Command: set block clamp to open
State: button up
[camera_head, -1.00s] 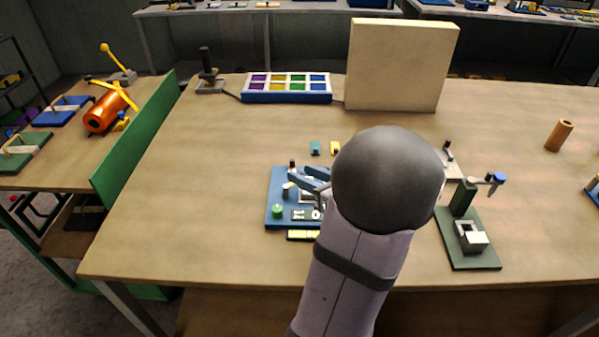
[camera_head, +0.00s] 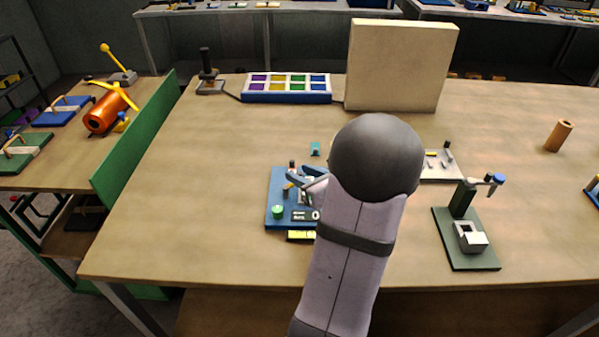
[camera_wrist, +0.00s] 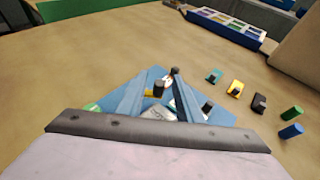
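The blue fixture plate (camera_head: 280,214) lies on the table, partly behind my arm in the head view. It carries a green knob (camera_head: 278,211) at its front left and small upright posts. My gripper (camera_head: 307,178) is over this plate with its fingers apart. In the wrist view the gripper (camera_wrist: 159,72) has a dark-capped post (camera_wrist: 158,89) between its fingers; I cannot tell if either finger touches it. Another dark cap (camera_wrist: 175,71) shows at the right fingertip. Which part is the block clamp, and how it is set, I cannot tell.
A green stand (camera_head: 470,252) with a pale block and a grey fixture (camera_head: 440,172) are at the right. Small teal (camera_wrist: 213,75), yellow (camera_wrist: 235,88) and black (camera_wrist: 259,103) pieces lie beside the plate. A beige panel (camera_head: 400,65) stands behind. The table's left is clear.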

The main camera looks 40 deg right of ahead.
jog(key=shift+w+d+f, duration=0.1)
jog(key=shift+w+f, duration=0.15)
jog(key=shift+w, duration=0.3)
grip_shut()
